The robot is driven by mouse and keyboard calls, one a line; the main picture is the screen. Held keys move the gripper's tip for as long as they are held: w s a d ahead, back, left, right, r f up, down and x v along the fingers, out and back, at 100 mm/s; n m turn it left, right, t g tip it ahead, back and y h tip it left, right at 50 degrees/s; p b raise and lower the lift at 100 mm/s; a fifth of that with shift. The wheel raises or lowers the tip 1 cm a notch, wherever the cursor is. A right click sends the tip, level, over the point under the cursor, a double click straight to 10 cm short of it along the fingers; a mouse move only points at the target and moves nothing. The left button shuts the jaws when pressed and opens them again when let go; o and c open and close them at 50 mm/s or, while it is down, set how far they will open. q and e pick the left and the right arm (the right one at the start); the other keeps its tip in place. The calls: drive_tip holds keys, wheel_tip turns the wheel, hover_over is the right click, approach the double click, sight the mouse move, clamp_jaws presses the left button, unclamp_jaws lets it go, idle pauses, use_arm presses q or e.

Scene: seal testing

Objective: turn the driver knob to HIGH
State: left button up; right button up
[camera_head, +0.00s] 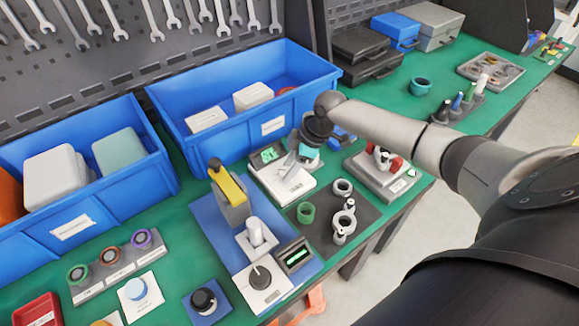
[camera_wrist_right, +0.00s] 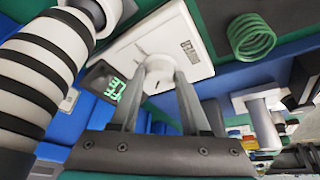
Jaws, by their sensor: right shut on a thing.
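A white device (camera_head: 288,186) with a dark display of green marks (camera_head: 268,154) stands on the green bench before the large blue bin. My right gripper (camera_head: 304,152) reaches down over it and hides its knob in the head view. In the right wrist view, the two fingers of my right gripper (camera_wrist_right: 160,85) close from both sides on a pale round driver knob (camera_wrist_right: 158,72) on the white panel (camera_wrist_right: 188,38). The panel's label is too small to read surely, and the knob's setting cannot be told. My left gripper is not in view.
Left of the device stand a yellow-handled press (camera_head: 229,190) and a black knob on a white plate (camera_head: 260,277). To its right are a dark mat with rings (camera_head: 325,240) and a grey fixture with red parts (camera_head: 384,175). A blue bin (camera_head: 200,85) stands close behind.

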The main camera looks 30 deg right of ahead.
clamp_jaws()
